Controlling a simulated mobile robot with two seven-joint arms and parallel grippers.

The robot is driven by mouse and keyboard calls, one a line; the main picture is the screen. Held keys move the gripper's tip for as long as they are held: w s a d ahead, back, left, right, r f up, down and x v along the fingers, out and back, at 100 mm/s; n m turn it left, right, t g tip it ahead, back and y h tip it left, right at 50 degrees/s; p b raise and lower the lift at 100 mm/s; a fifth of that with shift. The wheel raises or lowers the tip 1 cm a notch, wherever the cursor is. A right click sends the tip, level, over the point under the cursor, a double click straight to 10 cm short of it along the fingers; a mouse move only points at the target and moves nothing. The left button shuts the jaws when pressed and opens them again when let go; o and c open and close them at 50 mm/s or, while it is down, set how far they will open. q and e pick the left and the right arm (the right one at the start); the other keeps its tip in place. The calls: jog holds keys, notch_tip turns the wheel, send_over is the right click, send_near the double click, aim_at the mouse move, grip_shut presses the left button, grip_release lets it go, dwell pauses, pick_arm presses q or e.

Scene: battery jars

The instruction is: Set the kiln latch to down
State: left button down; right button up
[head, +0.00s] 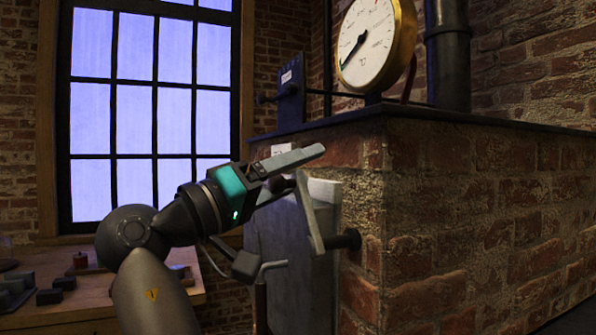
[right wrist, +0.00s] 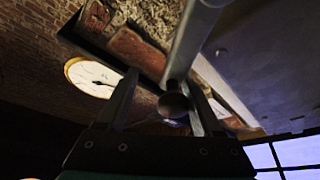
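The kiln latch (head: 311,215) is a flat grey bar on the side of the brick kiln (head: 440,215). It stands nearly upright from a dark pivot (head: 348,240) at its lower end. A dark round knob (right wrist: 173,104) sits at its upper end. My right gripper (head: 303,170) is at that upper end. In the right wrist view, its two fingers (right wrist: 162,82) are spread on either side of the knob, with a gap on the left; contact on the right is unclear. In the head view the fingers partly hide the knob. My left gripper is not in view.
A dial gauge (head: 378,42) and a dark pipe (head: 447,55) stand on the kiln's top. An upright dark plate with a label (head: 291,90) is behind. A wooden table (head: 95,290) with small blocks stands at the left.

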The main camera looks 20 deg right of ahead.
jog(key=shift+a, duration=0.2)
jog(key=v, duration=0.2)
jog(key=shift+s+a+f+b, duration=0.1)
jog(key=shift+a+f+b, duration=0.15)
jog(key=shift+b, duration=0.1)
jog(key=v, duration=0.5)
jog(key=shift+r+p, duration=0.2)
jog(key=shift+p, duration=0.2)
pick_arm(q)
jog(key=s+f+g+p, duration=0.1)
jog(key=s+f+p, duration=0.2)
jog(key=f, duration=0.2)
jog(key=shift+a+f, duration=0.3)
pick_arm(e)
send_near(272, 180)
jog(key=shift+s+a+f, duration=0.15)
jog(key=shift+a+f, duration=0.05)
jog(key=shift+a, duration=0.2)
